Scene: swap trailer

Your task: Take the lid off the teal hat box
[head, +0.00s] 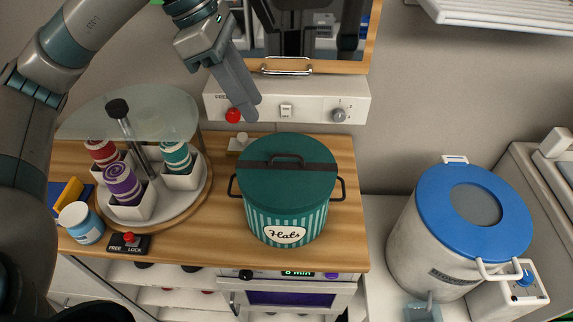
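The teal hat box (286,216) stands upright on the wooden counter, with a striped side and a label reading "Hats". Its dark teal lid (280,190) is on top, with a dark band and a dark arched handle (287,160) across it. Dark loop handles stick out at both sides of the box. My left gripper (249,112) hangs above and behind the lid, apart from it, in front of the white control panel. Its fingers overlap in this view, so their opening is unclear. I see nothing held in it. My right gripper is out of view.
A round carousel (191,203) with a glass top and several coloured spools stands left of the box. A jar (81,224) and a lock switch (129,243) are in front of it. The white panel (310,98) is behind. A large blue-lidded canister (430,245) stands right.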

